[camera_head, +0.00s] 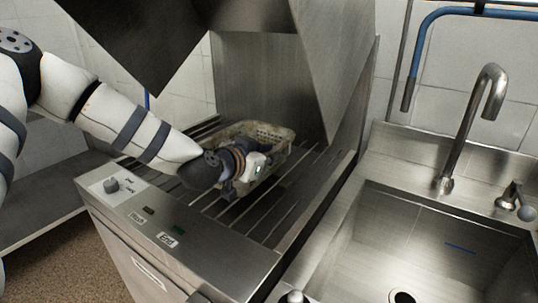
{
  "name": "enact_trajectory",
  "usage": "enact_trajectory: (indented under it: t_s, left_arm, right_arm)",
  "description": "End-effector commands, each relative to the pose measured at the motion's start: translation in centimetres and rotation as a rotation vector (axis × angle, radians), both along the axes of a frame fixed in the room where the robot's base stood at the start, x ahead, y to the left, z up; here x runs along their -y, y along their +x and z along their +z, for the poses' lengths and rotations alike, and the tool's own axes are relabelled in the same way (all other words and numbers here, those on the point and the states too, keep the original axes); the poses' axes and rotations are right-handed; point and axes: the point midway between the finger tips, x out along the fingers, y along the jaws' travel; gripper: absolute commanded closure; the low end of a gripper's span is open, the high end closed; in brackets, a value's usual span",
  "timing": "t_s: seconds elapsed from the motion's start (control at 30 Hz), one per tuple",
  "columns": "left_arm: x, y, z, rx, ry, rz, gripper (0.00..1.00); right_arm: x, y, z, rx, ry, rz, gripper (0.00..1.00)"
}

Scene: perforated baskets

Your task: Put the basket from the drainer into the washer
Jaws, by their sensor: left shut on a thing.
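A pale, perforated basket (268,135) sits over the slatted rack of the washer (200,250), under its raised metal hood (333,50). My left gripper (243,178) is at the basket's near left side and is shut on it. The wrist and fingers hide that part of the basket. I cannot tell whether the basket rests on the slats or is slightly above them. My right gripper is not in view.
A steel sink (440,240) with a tall faucet (485,110) stands to the right. A blue hose (420,40) hangs on the wall. A metal shelf (50,200) is at the left. The hood's tilted panels hang close above the arm.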

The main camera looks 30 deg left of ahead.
Motion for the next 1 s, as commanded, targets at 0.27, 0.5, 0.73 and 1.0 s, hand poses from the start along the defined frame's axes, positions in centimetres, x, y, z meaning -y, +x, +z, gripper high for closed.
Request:
enact_trajectory:
  t_s: [0.27,0.5,0.73,1.0]
  left_arm:
    - [0.0,0.0,-0.1,0.001,-0.002,0.001,1.00]
    - [0.0,0.0,0.0,0.002,-0.002,0.000,0.67]
    - [0.0,-0.3,0.7,0.006,-0.003,0.001,0.67]
    - [-0.1,-5.8,2.9,0.010,-0.005,-0.001,0.67]
  right_arm:
    - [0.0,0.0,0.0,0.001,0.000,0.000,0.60]
    - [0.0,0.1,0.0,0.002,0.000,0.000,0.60]
    - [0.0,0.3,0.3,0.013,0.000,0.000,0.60]
    - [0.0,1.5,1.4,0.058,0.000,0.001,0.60]
